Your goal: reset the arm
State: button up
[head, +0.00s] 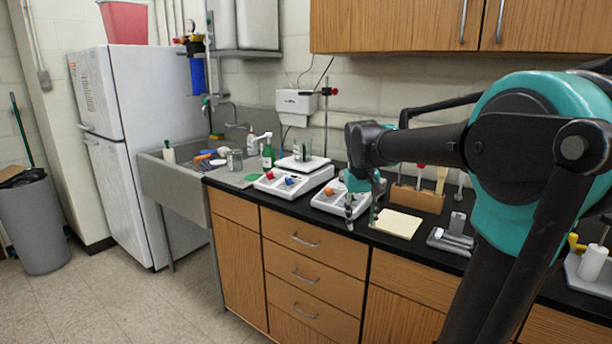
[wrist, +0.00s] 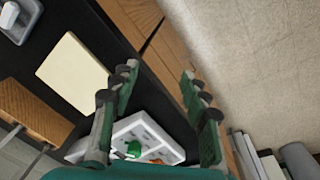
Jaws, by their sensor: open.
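My gripper (head: 362,212) hangs fingers-down over the front part of the black counter (head: 235,185), at the end of my outstretched arm. In the wrist view its two green-grey fingers (wrist: 158,82) stand wide apart with nothing between them. Behind them shows a white tray (wrist: 128,128) with a green and an orange item in it. The same tray (head: 327,205) shows in the head view, partly hidden by the gripper. A cream square pad (head: 398,223) lies just right of the gripper, and it also shows in the wrist view (wrist: 72,70).
A wooden rack (head: 415,199) stands behind the pad. A sink (head: 180,180) and fridge (head: 150,130) are at left. Wall cabinets (head: 400,25) hang above.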

jog(key=s+d+f+m+t, duration=0.1)
jog(key=s+d+f+t, duration=0.2)
jog(key=s+f, duration=1.5)
notch_tip(320, 180, down, 3)
jog(key=shift+d+y, duration=0.15)
jog(key=shift+y, duration=0.25)
